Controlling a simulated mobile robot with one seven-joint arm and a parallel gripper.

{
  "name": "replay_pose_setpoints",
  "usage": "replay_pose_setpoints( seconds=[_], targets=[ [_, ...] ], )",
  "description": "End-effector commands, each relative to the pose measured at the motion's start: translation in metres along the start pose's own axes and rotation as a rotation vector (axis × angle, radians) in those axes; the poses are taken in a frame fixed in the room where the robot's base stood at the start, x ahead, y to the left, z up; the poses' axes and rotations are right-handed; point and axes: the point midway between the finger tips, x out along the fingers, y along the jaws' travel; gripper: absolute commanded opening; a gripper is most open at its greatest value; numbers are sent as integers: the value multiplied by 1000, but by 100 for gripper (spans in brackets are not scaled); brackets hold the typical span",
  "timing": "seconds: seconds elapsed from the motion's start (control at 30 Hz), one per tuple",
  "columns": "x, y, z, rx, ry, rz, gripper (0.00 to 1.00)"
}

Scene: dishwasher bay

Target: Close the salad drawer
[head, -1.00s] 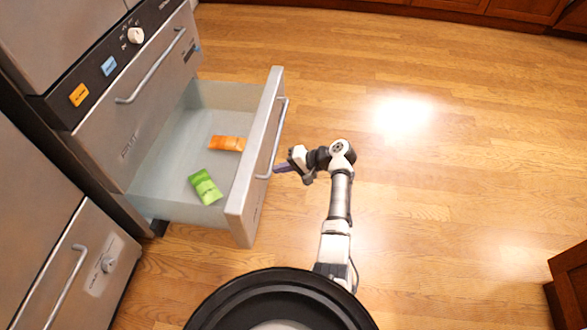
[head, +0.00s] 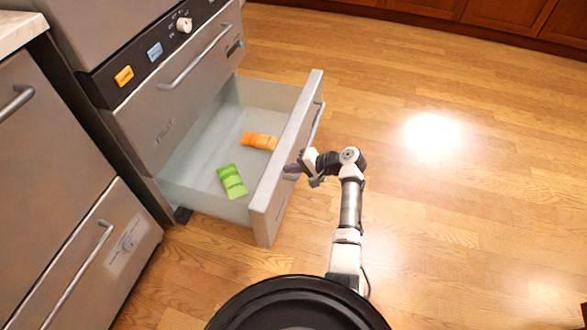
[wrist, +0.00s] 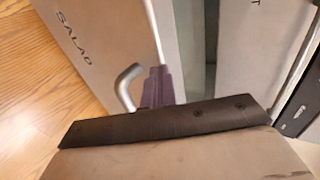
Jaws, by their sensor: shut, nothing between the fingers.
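The salad drawer (head: 262,208) is pulled open from the lower part of the middle cabinet in the head view. A green packet (head: 232,181) and an orange packet (head: 260,140) lie inside it. Its front shows the word SALAD in the wrist view (wrist: 85,45). My gripper (head: 292,172) is shut and empty at the drawer front, beside the bar handle (head: 318,122). In the wrist view the purple fingers (wrist: 157,88) are together next to the handle's bent end (wrist: 126,85). I cannot tell whether they touch the front.
A closed drawer with a bar handle (head: 195,58) is above the open one, under a dark panel with a white knob (head: 184,25). Another steel unit (head: 105,255) stands at left. The wooden floor (head: 450,210) to the right is clear.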

Motion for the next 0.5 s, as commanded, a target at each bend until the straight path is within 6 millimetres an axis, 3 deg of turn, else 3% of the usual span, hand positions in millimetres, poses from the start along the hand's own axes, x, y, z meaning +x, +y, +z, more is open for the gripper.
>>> replay_pose_setpoints(
  seconds=[0.27,0.5],
  targets=[
    [45,-26,1,-5,-5,0,0],
    [103,-58,1,-5,-5,0,0]
  ],
)
